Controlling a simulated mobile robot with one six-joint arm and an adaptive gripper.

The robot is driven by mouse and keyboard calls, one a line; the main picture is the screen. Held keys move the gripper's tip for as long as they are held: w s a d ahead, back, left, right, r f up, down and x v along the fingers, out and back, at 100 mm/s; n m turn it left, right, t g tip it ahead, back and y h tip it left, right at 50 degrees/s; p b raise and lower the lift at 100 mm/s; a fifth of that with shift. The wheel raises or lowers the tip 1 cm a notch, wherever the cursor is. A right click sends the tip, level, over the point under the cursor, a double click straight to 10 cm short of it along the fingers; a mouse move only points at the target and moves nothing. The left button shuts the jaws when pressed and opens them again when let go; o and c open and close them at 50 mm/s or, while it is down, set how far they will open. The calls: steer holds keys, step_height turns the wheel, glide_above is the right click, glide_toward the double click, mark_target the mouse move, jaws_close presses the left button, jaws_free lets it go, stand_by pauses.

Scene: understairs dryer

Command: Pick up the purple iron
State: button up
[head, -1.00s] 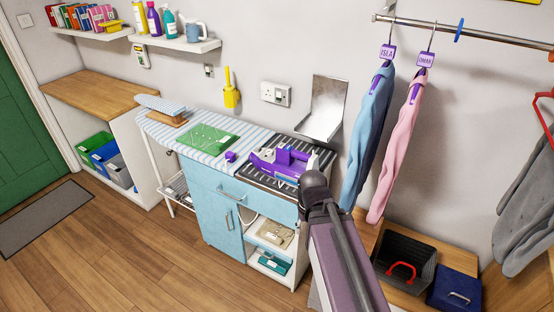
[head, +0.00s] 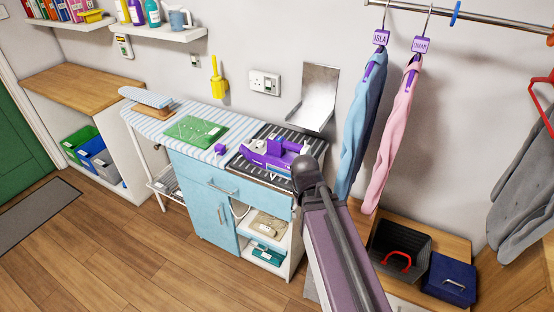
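The purple iron (head: 268,153), purple and white, rests on the dark ribbed surface (head: 250,171) at the right end of the blue cabinet top in the head view. My arm rises from the bottom of the picture, and its dark rounded joint is just right of the iron and covers part of that area. My gripper does not show, so its place relative to the iron cannot be told.
A striped ironing board (head: 160,128) with a green folded cloth (head: 196,131) and a small purple block (head: 220,148) lies left. A metal holder (head: 314,98) stands behind. Blue (head: 360,125) and pink (head: 394,135) garments hang right. Floor in front is clear.

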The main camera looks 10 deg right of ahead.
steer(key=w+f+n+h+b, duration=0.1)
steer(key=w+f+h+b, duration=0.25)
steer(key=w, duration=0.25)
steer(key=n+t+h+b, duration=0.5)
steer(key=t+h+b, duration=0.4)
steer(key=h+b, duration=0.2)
glide_toward(285, 147)
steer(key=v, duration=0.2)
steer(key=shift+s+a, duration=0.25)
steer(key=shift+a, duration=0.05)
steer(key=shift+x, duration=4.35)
